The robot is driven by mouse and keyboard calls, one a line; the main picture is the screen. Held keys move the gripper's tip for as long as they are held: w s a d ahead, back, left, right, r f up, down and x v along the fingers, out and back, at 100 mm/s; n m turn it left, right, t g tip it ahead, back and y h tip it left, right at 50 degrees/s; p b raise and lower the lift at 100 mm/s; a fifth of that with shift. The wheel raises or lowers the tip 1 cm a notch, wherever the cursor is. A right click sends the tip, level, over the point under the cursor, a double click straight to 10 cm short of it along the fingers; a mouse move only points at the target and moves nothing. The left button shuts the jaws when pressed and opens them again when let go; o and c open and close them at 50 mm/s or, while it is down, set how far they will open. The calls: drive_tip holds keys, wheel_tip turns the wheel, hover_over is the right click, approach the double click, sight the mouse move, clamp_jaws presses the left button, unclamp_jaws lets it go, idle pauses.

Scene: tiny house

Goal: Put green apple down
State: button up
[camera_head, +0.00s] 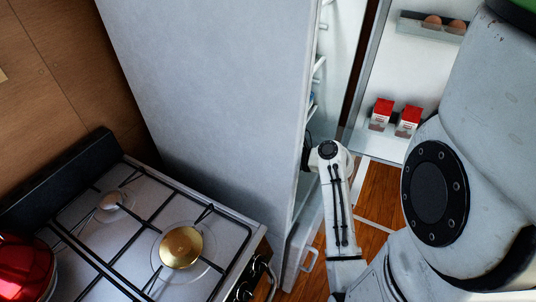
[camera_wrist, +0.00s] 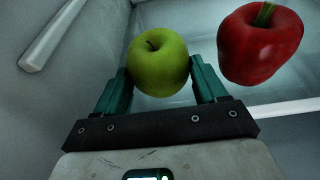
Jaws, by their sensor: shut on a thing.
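The green apple (camera_wrist: 158,62) is held between the two teal fingers of my gripper (camera_wrist: 160,78) in the wrist view. The fingers press on its left and right sides, and its stem points up. The wrist view shows pale walls and a light shelf surface around it, inside the fridge. I cannot tell whether the apple touches the surface below.
A red bell pepper (camera_wrist: 261,42) is close to the right of the apple. A white rail (camera_wrist: 50,36) runs along the left. The open fridge door (camera_head: 398,75) holds eggs and red-and-white cartons (camera_head: 408,121). A gas stove (camera_head: 135,240) with a red pot (camera_head: 24,268) stands at the left.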

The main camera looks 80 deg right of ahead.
drive_tip(key=shift+w+f, duration=0.1)
drive_tip(key=o, duration=1.2)
drive_tip(key=shift+o, duration=0.2)
drive_tip(key=shift+s, duration=0.3)
drive_tip(key=v, duration=1.1)
drive_tip(key=shift+s+r, duration=0.2)
drive_tip(key=shift+r, duration=0.05)
drive_tip(key=shift+a, duration=0.1)
